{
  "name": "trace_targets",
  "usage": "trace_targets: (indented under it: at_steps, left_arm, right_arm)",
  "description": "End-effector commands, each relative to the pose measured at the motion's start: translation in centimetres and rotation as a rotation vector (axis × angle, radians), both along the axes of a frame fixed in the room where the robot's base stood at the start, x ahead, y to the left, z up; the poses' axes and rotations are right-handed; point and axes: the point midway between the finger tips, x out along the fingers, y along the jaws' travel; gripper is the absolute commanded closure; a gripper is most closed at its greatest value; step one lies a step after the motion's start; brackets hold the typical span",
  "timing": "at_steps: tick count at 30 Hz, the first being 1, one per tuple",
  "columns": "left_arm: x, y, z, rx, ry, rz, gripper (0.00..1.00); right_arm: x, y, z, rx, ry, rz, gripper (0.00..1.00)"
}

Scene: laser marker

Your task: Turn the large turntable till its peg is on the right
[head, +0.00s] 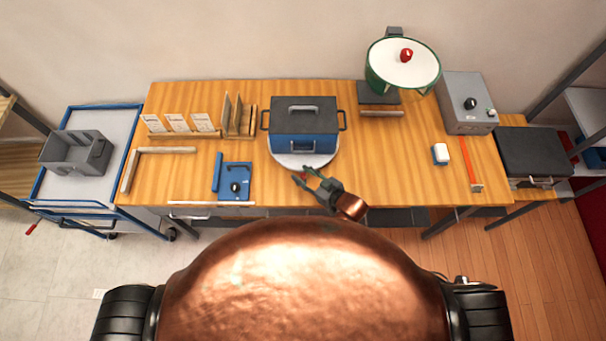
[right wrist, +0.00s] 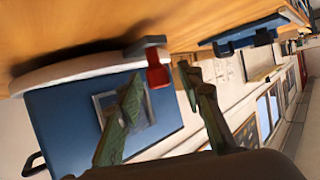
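The large turntable is a white disc (head: 322,161) at the middle of the table's front, with a blue box with a dark lid (head: 303,130) on it. The disc also shows in the right wrist view (right wrist: 85,67). Its red peg (right wrist: 158,72) is at the front edge, on a small dark bracket. My right gripper (head: 305,177) is open at that front edge. In the right wrist view its green fingers (right wrist: 158,80) stand apart on either side of the peg; contact is not clear. My left gripper is not in view.
Wooden card holders (head: 180,124) stand at the back left. A green-rimmed bowl (head: 390,82) and a grey control box (head: 466,105) stand at the right.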

Motion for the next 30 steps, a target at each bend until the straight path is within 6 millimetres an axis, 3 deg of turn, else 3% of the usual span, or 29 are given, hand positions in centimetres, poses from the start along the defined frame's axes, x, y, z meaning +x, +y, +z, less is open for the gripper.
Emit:
trace_targets:
  at_steps: [8, 23, 30]
  left_arm:
    - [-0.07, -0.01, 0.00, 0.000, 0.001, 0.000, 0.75]
    - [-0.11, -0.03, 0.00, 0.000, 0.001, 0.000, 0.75]
    - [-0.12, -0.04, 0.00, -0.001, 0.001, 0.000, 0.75]
  right_arm:
    - [0.08, 0.09, -0.11, -0.001, 0.001, 0.000, 0.66]
    - [0.05, 0.07, -0.11, 0.000, 0.001, 0.000, 1.00]
    - [0.04, 0.08, -0.12, 0.000, 0.001, 0.000, 1.00]
